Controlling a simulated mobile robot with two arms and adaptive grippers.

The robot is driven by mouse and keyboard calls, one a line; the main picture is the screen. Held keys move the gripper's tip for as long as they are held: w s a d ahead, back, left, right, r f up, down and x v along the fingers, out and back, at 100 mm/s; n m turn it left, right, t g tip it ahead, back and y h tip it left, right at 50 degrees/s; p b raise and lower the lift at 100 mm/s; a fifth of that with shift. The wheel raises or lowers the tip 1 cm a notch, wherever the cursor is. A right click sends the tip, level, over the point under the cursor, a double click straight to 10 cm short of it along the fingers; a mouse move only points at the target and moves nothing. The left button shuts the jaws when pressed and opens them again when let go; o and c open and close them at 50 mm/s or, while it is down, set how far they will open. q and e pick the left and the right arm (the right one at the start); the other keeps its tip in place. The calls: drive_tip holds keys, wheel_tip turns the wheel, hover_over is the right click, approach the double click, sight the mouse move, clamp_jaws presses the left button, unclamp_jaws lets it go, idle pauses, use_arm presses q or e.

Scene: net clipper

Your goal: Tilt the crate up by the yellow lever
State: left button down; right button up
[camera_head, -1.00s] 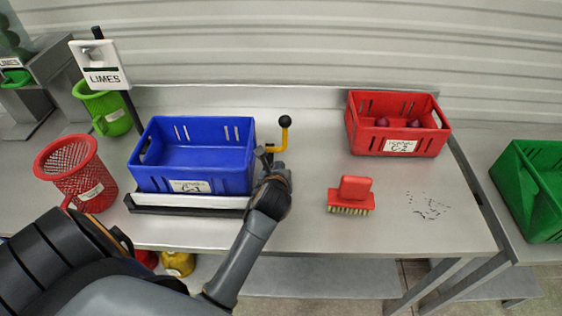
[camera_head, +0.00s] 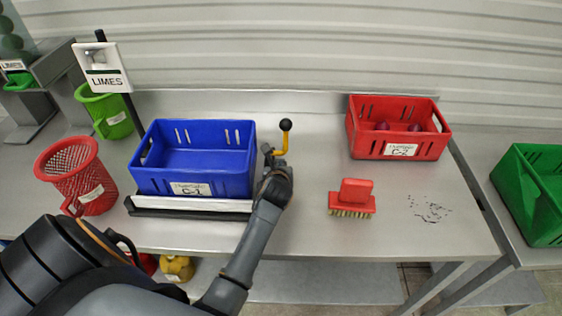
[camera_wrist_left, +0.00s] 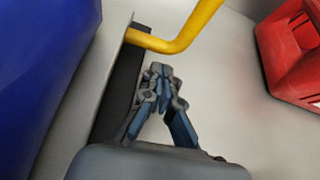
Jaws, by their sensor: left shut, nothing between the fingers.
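The blue crate (camera_head: 195,160) labelled C-1 sits level on a low tilting base (camera_head: 190,208) at the left of the bench. It is empty inside. The yellow lever (camera_head: 283,140) with a black knob stands at the base's right side, its knob end up. In the left wrist view the lever (camera_wrist_left: 185,35) runs across the top, beyond my fingertips. My left gripper (camera_head: 271,155) is shut and empty, just right of the crate and close below the lever. In the wrist view its fingers (camera_wrist_left: 158,75) are together, apart from the lever. My right gripper is not in view.
A red brush (camera_head: 352,198) lies right of my left arm. A red crate (camera_head: 398,149) with dark red produce stands at the back right. Red (camera_head: 75,170) and green (camera_head: 108,112) baskets and a LIMES sign (camera_head: 102,68) stand left. A green crate (camera_head: 530,195) is far right.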

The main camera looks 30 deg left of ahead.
use_arm(q)
drive_tip(key=shift+x, duration=1.1)
drive_tip(key=shift+w+a+f, duration=0.15)
drive_tip(key=shift+w+a, duration=0.05)
drive_tip(key=shift+w, duration=0.05)
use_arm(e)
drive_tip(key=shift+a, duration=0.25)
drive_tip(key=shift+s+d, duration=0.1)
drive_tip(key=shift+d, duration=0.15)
